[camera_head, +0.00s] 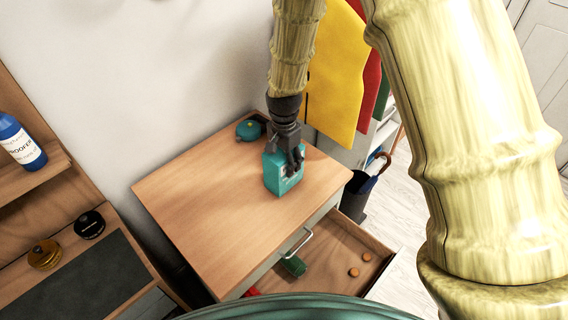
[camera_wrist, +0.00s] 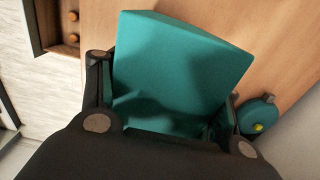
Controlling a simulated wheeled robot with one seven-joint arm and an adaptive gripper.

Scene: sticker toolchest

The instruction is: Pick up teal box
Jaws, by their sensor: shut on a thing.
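The teal box (camera_head: 279,178) is at the right part of the wooden cabinet top in the head view. My gripper (camera_head: 291,163) points down onto it from above, with its fingers around the box's upper part. In the wrist view the teal box (camera_wrist: 180,65) fills the middle, between the two dark fingers of my gripper (camera_wrist: 165,125), which are shut on it. The box's lower end looks to be at or just above the cabinet top; I cannot tell whether it touches.
A rounded teal item (camera_head: 249,130) lies at the back of the cabinet top (camera_head: 205,205). An open drawer (camera_head: 345,252) below holds a green item (camera_head: 293,265) and two orange pieces. A shelf with a blue bottle (camera_head: 20,143) stands left. The cabinet top's front left is clear.

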